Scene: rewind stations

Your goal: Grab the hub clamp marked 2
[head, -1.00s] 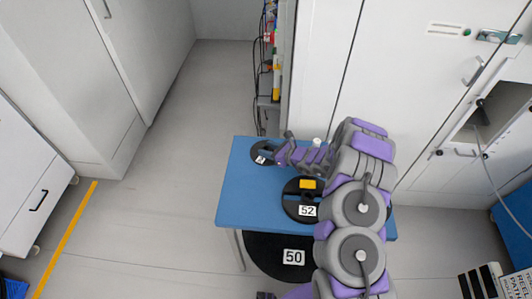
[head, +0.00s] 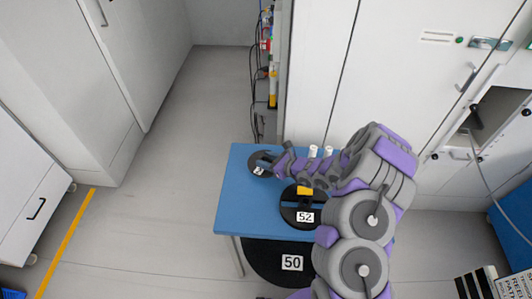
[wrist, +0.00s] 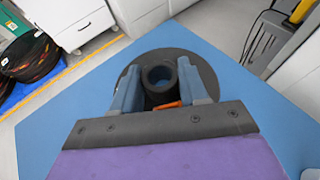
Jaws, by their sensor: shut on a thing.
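A dark round hub clamp (head: 257,157) sits at the far left corner of the blue table, with a white label that is partly covered and too small to read surely. My gripper (head: 272,160) is at this clamp, reaching in from the right. In the wrist view, my gripper (wrist: 158,84) has its two blue-grey fingers on either side of the clamp's black upright hub (wrist: 159,76), shut on it. The round base (wrist: 205,75) lies flat on the table beneath. A bit of orange shows between the fingers, and the label is hidden there.
A larger black disc marked 52 (head: 290,213) with a yellow block (head: 305,191) stands beside my arm on the blue table (head: 236,205). A disc marked 50 (head: 262,262) is lower, by the table's front. Two white cylinders (head: 313,151) stand behind my arm.

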